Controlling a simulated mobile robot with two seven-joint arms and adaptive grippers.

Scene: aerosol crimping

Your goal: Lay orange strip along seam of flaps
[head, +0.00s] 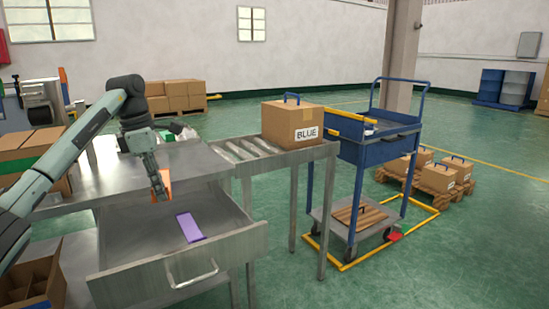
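My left gripper (157,193) points down into the open metal drawer (235,228) from its back left. An orange piece (166,180), perhaps the orange strip, shows right at its fingers and is partly hidden by them. I cannot tell whether the fingers are closed on it. A purple strip-like piece (190,227) lies apart in the drawer. A cardboard box (30,140) with a green band stands at the left, partly behind my arm. Another closed box marked BLUE (292,124), with a blue handle, sits on the roller conveyor. Which box has the seam is unclear. My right gripper is out of view.
The metal table (105,178) adjoins the roller conveyor (240,148). A blue cart (365,152) stands right of the conveyor. Boxes on a pallet (432,187) are farther right. A box with compartments (35,285) is at lower left.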

